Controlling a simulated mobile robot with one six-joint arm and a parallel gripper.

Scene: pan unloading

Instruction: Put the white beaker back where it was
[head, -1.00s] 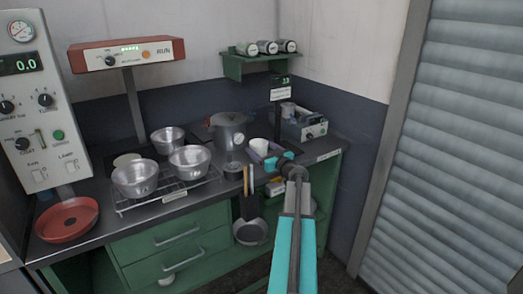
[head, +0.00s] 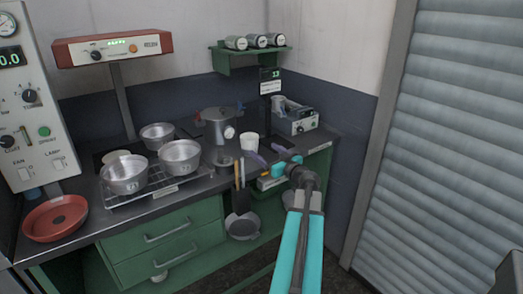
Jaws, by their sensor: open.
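The white beaker (head: 249,141) stands upright on the dark worktop, just right of the metal pot (head: 217,127) in the head view. Whether a fingertip touches the beaker is too small to tell.
Metal bowls (head: 181,158) stand on a wire rack (head: 150,190) to the left. A red dish (head: 56,217) sits at the front left. A grey-green device (head: 299,122) and a dark post with a display (head: 270,88) stand behind my gripper. Tools hang at the front edge.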

